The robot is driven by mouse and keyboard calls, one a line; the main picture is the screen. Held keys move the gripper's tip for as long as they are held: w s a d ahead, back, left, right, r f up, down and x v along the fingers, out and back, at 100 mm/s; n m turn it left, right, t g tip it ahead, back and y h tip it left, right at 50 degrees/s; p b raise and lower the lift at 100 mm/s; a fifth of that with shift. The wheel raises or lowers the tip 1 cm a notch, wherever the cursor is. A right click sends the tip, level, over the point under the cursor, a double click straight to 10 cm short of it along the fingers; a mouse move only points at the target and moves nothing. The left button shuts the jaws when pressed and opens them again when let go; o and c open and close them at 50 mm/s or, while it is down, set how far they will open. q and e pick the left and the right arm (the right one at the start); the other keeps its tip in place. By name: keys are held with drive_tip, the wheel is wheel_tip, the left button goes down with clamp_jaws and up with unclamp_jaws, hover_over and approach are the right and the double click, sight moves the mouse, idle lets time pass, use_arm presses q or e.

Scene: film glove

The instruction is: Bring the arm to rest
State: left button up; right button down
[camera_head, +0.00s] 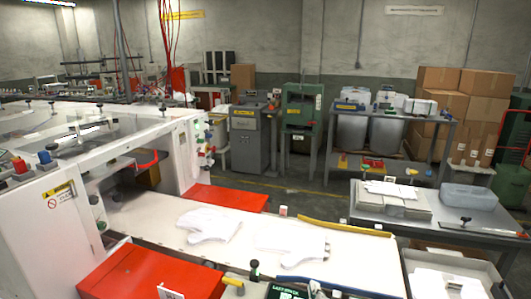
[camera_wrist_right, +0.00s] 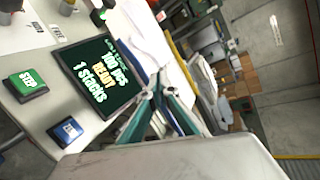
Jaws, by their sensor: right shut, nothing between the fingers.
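My right gripper (camera_wrist_right: 155,90) shows in the right wrist view with its narrow fingers together and nothing between them. In the head view I cannot clearly make it out at the bottom edge. Two flat white gloves or glove stacks lie on the white conveyor table in the head view, one at the left (camera_head: 208,224) and one at the right (camera_head: 291,242). My left gripper is not in view.
A counter display (camera_wrist_right: 98,72) reads "100 pcs READY 1 stacks", with a green STEP button (camera_wrist_right: 27,84) and a blue button (camera_wrist_right: 66,132) beside it. Red covers (camera_head: 152,274) flank the conveyor. A grey side table (camera_head: 445,226) holds a stack and a clear bin (camera_head: 468,197).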

drive_tip(key=s+d+r+n+t, duration=0.4)
drive_tip(key=d+r+n+t, duration=0.25)
drive_tip(key=n, duration=0.25)
drive_tip(key=s+a+f+n+g+y, duration=0.2)
drive_tip(key=s+a+f+n+y, duration=0.15)
drive_tip(key=f+n, duration=0.35)
drive_tip(key=s+a+f+n+g+y, duration=0.2)
drive_tip(key=s+f+n+y, duration=0.15)
drive_tip(key=f+n, duration=0.35)
drive_tip(key=s+d+f+n+g+h, duration=0.1)
drive_tip(key=s+d+f+n+g, duration=0.1)
drive_tip(key=f, duration=0.5)
drive_tip(key=s+d+f+n+g+h, duration=0.2)
drive_tip(key=s+d+f+n+g, duration=0.1)
drive_tip(key=s+d+f, duration=0.2)
wheel_tip(320, 180, down, 4)
drive_tip(key=shift+s+r, duration=0.2)
drive_tip(key=shift+s, duration=1)
